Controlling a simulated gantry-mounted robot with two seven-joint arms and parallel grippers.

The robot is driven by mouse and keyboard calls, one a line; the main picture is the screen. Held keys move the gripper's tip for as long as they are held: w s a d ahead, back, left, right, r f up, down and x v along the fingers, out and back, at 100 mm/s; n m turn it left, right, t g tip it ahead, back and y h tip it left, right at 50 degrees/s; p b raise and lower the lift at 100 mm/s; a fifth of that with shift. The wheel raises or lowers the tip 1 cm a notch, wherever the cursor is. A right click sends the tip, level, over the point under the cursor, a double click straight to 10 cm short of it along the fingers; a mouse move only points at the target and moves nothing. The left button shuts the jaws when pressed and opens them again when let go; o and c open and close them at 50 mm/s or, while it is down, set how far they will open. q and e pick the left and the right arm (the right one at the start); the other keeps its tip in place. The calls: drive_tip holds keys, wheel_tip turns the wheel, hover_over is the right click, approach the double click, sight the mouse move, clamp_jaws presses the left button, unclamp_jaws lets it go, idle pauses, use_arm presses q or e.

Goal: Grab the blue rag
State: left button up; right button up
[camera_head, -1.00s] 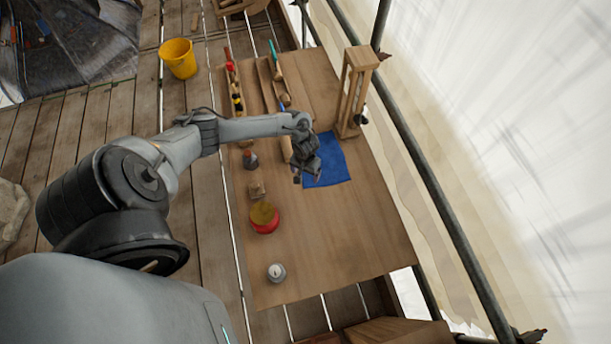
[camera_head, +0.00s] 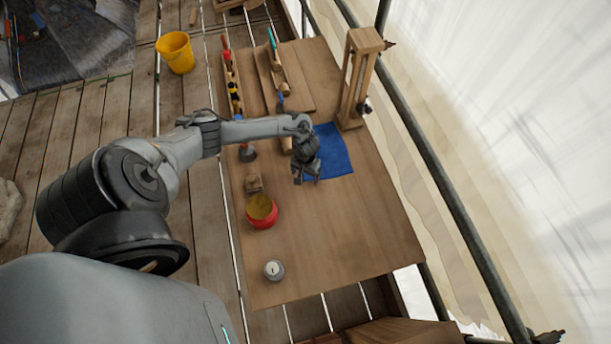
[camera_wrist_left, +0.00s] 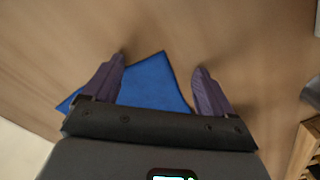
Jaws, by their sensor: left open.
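The blue rag (camera_head: 335,152) lies flat on the wooden table board (camera_head: 345,230), near its right edge. My left gripper (camera_head: 306,180) is over the left part of the rag and hides some of it. In the left wrist view the blue rag (camera_wrist_left: 155,82) lies below and between the two spread fingers of my left gripper (camera_wrist_left: 158,78). The fingers are open and hold nothing. I cannot tell the exact height of the fingertips above the rag. My right gripper is not in either view.
A wooden frame (camera_head: 358,80) stands just behind the rag. A red tin with a yellowish top (camera_head: 261,210), a small wooden block (camera_head: 253,183) and a grey round item (camera_head: 274,270) stand along the left side. A yellow bucket (camera_head: 176,52) is on the planks. The near right board is clear.

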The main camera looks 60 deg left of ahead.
use_arm(q)
drive_tip(key=shift+f, duration=0.1)
drive_tip(key=c, duration=0.8)
drive_tip(key=shift+s, duration=0.1)
clamp_jaws()
wheel_tip(320, 180, up, 12)
drive_tip(key=p, duration=1.4)
wheel_tip(320, 180, up, 18)
drive_tip(key=p, duration=0.1)
drive_tip(key=shift+p, duration=0.3)
